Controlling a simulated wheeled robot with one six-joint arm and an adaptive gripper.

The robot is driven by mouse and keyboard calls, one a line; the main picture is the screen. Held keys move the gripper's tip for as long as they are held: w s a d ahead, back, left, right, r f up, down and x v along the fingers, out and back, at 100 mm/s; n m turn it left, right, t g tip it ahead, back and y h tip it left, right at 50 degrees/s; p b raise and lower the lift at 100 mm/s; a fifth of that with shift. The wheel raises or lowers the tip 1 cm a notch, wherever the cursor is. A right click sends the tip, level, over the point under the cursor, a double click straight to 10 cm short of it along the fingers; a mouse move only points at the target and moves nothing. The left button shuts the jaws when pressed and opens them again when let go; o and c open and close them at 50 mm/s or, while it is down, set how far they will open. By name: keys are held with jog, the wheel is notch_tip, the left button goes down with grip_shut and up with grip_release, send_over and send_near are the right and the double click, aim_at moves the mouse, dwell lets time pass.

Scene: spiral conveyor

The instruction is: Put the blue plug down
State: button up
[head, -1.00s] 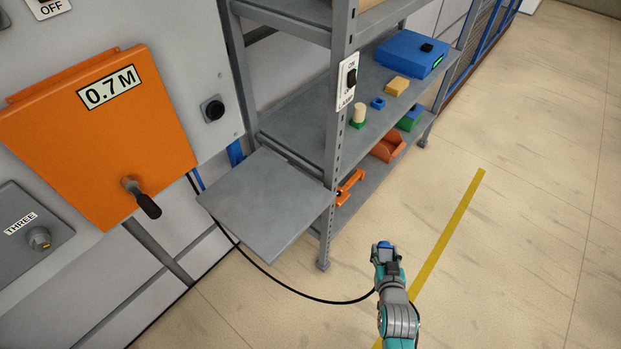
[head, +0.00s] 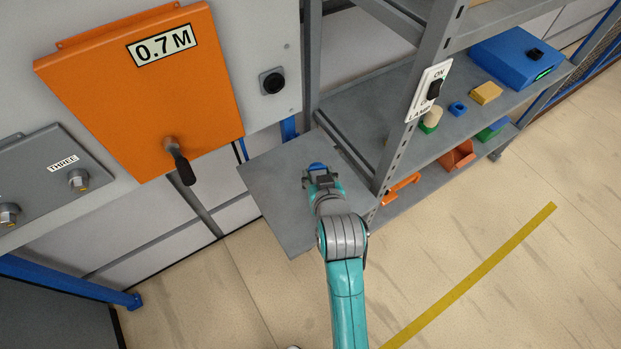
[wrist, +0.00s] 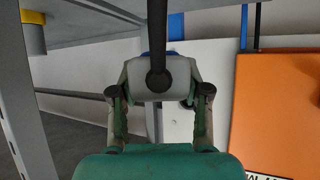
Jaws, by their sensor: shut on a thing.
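My gripper (head: 319,171) is shut on the blue plug (head: 317,166) and holds it over the grey fold-out shelf (head: 275,195) beside the rack post. In the wrist view the fingers (wrist: 160,95) grip the plug's pale body (wrist: 180,85) from both sides. A black cable (wrist: 157,30) runs from the plug across the picture. Only a little blue shows behind the pale body. I cannot tell whether the plug touches the shelf.
The orange panel (head: 150,100) with a dark handle stands left of the shelf. The rack post (head: 405,140) with a switch (head: 431,90) stands close on the right. The rack shelves hold a blue box (head: 515,58) and several small blocks. The shelf's left part is bare.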

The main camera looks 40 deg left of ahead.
notch_tip(320, 180, down, 10)
jog(key=shift+a+r, duration=0.1)
jog(key=shift+r, duration=0.05)
dwell(0.4)
jog(key=o, duration=1.3)
jog(key=v, duration=1.2)
